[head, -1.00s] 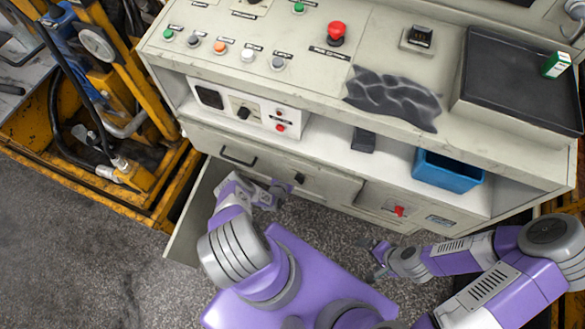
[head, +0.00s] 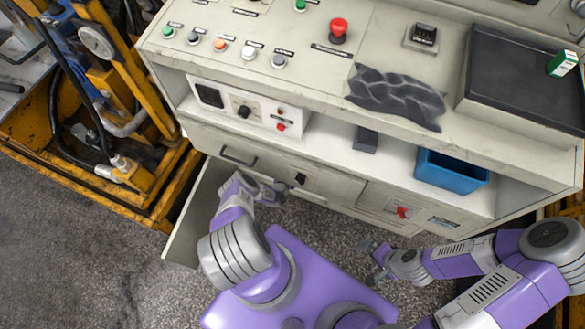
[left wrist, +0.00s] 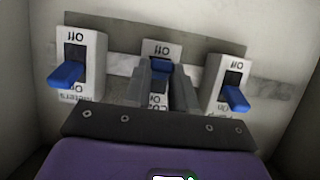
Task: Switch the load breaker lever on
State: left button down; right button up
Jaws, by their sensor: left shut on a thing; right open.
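In the left wrist view, three white breakers stand in a row inside the cabinet, each with a blue lever. Their labels look upside down, with "Off" at the top and "On" lower. My left gripper (left wrist: 160,82) is shut on the middle breaker's blue lever (left wrist: 161,68). The left breaker's lever (left wrist: 66,74) and the right breaker's lever (left wrist: 236,98) are free, pointing toward the camera and down. I cannot read which breaker is the load one. In the head view my left gripper (head: 274,193) is at the cabinet opening, with the breakers hidden. My right gripper (head: 377,259) is open and empty.
The open cabinet door (head: 194,222) stands left of my left arm. The console (head: 330,185) rises in front, with a blue bin (head: 450,172) on its shelf. A yellow machine frame (head: 165,185) is at the left. Floor at the lower left is clear.

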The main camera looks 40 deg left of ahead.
pick_arm(q)
jog(key=shift+r+g+p, duration=0.25)
jog(key=shift+g+p, duration=0.45)
jog(key=shift+p, duration=0.05)
jog(key=c, duration=0.9)
grip_release()
jog(key=p+v, duration=0.4)
jog(key=v, duration=0.3)
jog(key=shift+s+r, duration=0.15)
jog(key=shift+s, duration=0.1)
